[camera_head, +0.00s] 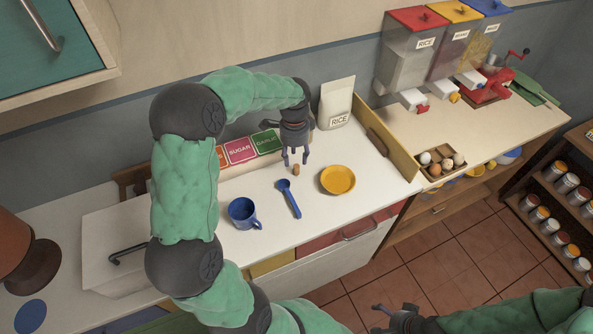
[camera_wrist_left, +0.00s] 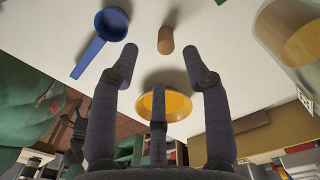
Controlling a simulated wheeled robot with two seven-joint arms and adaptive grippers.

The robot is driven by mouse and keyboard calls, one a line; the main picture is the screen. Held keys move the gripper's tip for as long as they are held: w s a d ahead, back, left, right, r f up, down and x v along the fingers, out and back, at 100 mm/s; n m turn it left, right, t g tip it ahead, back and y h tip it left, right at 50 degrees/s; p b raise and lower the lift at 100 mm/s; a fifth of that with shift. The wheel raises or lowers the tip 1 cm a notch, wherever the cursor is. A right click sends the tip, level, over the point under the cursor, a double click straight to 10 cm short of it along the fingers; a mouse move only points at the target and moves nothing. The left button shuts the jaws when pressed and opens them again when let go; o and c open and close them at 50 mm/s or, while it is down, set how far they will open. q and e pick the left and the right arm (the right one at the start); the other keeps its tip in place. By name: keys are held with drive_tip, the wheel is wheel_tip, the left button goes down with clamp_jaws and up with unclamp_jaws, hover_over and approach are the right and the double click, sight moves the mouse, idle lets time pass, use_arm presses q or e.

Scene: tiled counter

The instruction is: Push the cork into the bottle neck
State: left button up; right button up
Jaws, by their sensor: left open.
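The small brown cork (camera_head: 296,170) stands on the white counter, just below my left gripper (camera_head: 295,158) in the head view. My left gripper is open and empty, its fingers pointing down. In the left wrist view the cork (camera_wrist_left: 165,40) lies beyond the spread fingertips (camera_wrist_left: 160,62), apart from them. A see-through vessel with yellowish contents (camera_wrist_left: 297,38) is cut off at the wrist view's right edge; I cannot tell whether it is the bottle. No bottle neck shows clearly in either view. My right gripper (camera_head: 392,318) is at the bottom edge of the head view, partly cut off.
A blue spoon (camera_head: 289,197), a blue mug (camera_head: 243,213) and a yellow dish (camera_head: 338,180) stand near the cork. A rice bag (camera_head: 337,103) and label cards (camera_head: 241,151) are behind. An egg tray (camera_head: 440,164) sits to the right. The counter's front right is clear.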

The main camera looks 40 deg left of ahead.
sight(297, 166)
use_arm(q)
drive_tip(key=shift+w+f+b, duration=0.2)
drive_tip(key=shift+f+b, duration=0.25)
drive_tip(key=shift+f, duration=0.9)
drive_tip(key=shift+w+f+b, duration=0.15)
drive_tip(key=shift+f+b, duration=0.25)
drive_tip(key=shift+f, duration=0.95)
drive_tip(key=c, duration=0.8)
